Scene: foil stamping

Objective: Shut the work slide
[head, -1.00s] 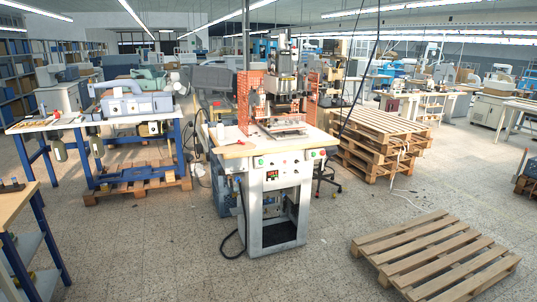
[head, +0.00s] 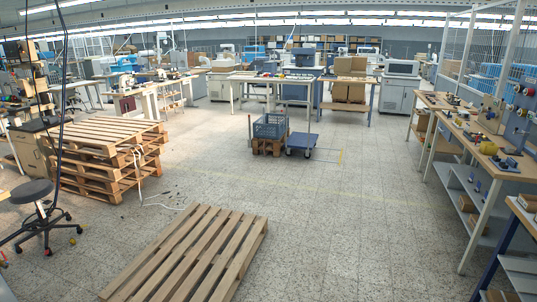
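The foil stamping machine and its work slide are not in the head view now. Neither of my grippers shows in the head view.
A flat wooden pallet (head: 190,258) lies on the floor ahead. A pallet stack (head: 105,155) and a black stool (head: 33,194) stand at left. A blue trolley (head: 301,143) and a crate (head: 270,126) stand further back. Workbenches (head: 478,150) line the right.

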